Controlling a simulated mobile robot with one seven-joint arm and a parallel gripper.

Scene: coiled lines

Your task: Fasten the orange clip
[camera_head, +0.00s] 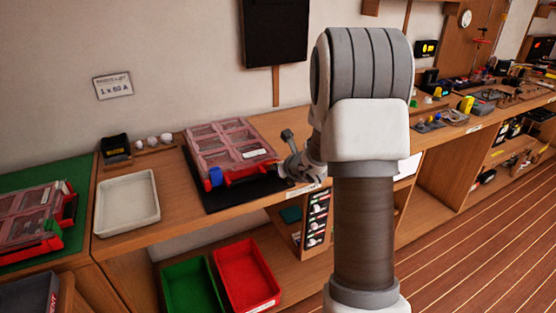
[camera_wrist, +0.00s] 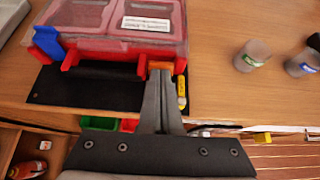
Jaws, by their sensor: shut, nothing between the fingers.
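The organiser case (camera_head: 228,140) has a clear pinkish lid and a red base, and lies on a black mat (camera_head: 222,203) on the bench. In the wrist view the case (camera_wrist: 110,45) fills the top left. The orange clip (camera_wrist: 160,65) is at the right of the case's front edge, partly hidden by my fingertips. The blue clip (camera_wrist: 47,42) is at the left of that edge. My gripper (camera_wrist: 160,74) is shut and empty, its tips at the orange clip, seemingly touching it. Whether the clip is fully down, I cannot tell. The head view shows my gripper (camera_head: 284,171) at the case's front right corner.
A white tray (camera_head: 127,202) stands left of the mat. Another case (camera_head: 35,217) lies on a green mat at far left. Green (camera_head: 190,285) and red (camera_head: 246,274) bins sit below. Two small jars (camera_wrist: 253,55) stand right of the case.

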